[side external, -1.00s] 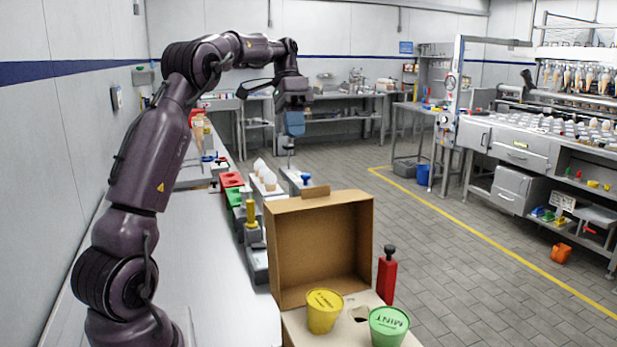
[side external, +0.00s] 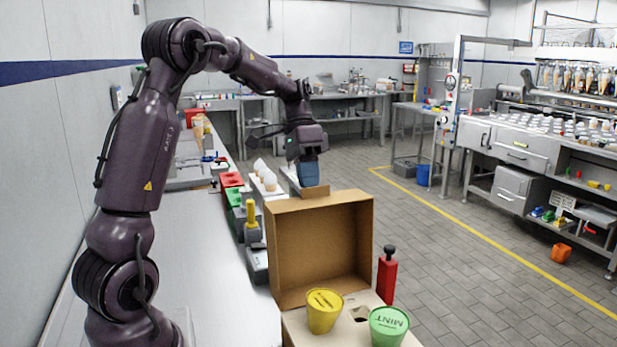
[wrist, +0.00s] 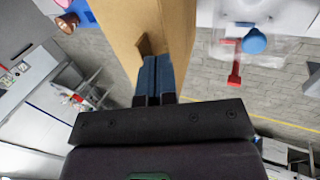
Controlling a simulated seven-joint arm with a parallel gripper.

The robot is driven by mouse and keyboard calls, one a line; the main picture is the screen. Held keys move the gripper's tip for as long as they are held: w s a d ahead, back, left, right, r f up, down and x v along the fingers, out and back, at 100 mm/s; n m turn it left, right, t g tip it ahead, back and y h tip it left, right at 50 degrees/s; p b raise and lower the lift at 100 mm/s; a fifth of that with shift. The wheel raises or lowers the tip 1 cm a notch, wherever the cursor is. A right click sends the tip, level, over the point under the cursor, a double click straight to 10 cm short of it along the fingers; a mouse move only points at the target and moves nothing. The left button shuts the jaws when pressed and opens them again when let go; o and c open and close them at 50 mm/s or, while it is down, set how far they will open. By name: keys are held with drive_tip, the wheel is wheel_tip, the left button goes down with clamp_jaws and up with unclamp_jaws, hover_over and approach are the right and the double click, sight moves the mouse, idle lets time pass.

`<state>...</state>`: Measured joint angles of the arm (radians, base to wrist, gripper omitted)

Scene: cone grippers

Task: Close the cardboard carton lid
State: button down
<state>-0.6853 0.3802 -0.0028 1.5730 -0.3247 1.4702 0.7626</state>
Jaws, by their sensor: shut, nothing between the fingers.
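The brown cardboard carton lid (side external: 322,245) stands upright and open in the side external view, its hollow inner face toward the camera. A small tab (side external: 316,192) sticks up from its top edge. A carton base (side external: 355,310) lies below it, cut off by the frame. My gripper (side external: 308,184) has its blue fingers pressed together, just behind the tab at the lid's top edge; the tips are partly hidden. In the wrist view, my gripper (wrist: 152,60) is shut and empty over the cardboard lid (wrist: 168,25). I cannot tell whether it touches.
A yellow tub (side external: 324,311) and a green tub (side external: 388,326) marked MINT stand at the carton's front. A red block with a black knob (side external: 387,277) is right of the lid. Green and red holders (side external: 233,188) line the bench on the left. Open floor lies to the right.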

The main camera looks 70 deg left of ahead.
drive_tip(key=shift+d, duration=0.1)
idle(0.3)
drive_tip(key=shift+d+r+y, duration=0.3)
drive_tip(key=shift+d, duration=0.3)
drive_tip(key=d+y, duration=0.7)
drive_tip(key=d, duration=0.9)
drive_tip(key=d+f+y, duration=0.8)
drive_tip(key=d+f, duration=0.5)
drive_tip(key=d, duration=0.2)
drive_tip(key=shift+d+f+y, duration=0.15)
drive_tip(key=shift+f+y, duration=0.2)
drive_tip(key=shift+y, duration=0.05)
